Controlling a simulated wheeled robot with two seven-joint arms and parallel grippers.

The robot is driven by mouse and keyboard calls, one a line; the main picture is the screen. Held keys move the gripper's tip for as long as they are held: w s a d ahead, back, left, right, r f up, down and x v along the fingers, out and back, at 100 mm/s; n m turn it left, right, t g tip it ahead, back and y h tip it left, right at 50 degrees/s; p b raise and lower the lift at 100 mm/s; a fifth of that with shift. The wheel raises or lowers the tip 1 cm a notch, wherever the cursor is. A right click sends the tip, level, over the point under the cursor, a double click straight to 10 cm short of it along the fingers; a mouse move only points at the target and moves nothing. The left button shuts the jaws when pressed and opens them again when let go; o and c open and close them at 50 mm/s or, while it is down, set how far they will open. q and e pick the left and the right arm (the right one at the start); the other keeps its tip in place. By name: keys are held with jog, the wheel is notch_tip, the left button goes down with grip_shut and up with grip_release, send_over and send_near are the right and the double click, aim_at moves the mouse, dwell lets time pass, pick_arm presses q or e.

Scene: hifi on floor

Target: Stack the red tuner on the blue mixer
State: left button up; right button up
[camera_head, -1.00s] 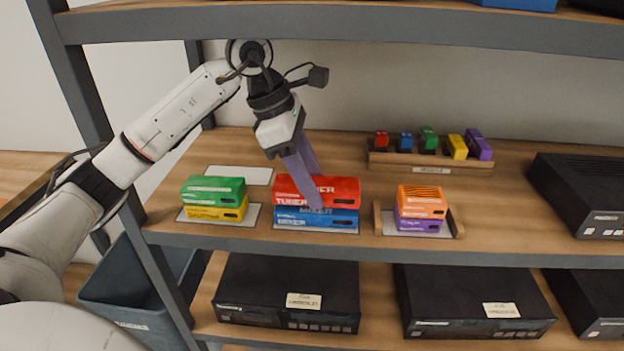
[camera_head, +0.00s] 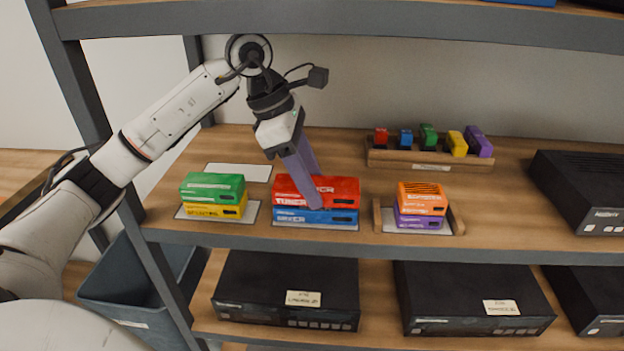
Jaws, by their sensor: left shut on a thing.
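The red tuner (camera_head: 338,189) lies flat on top of the blue mixer (camera_head: 337,216), with their edges roughly lined up. The blue mixer rests on a white pad on the middle shelf. My left gripper (camera_head: 316,190) reaches down from above with purple fingers, one in front of the red tuner and one behind it. It is shut on the red tuner. The near finger hides part of the tuner's front and a little of the mixer. My right gripper is not in view.
A green box (camera_head: 212,187) on a yellow box (camera_head: 215,211) stands to the left. An orange box (camera_head: 421,197) on a purple box (camera_head: 419,222) stands in a wooden holder to the right. A wooden rack (camera_head: 430,160) with small coloured blocks is behind. The upper shelf (camera_head: 330,25) hangs overhead.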

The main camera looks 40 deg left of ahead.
pick_arm(q)
jog(key=shift+f, duration=0.2)
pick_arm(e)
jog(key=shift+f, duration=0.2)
pick_arm(q)
jog(key=o, duration=1.3)
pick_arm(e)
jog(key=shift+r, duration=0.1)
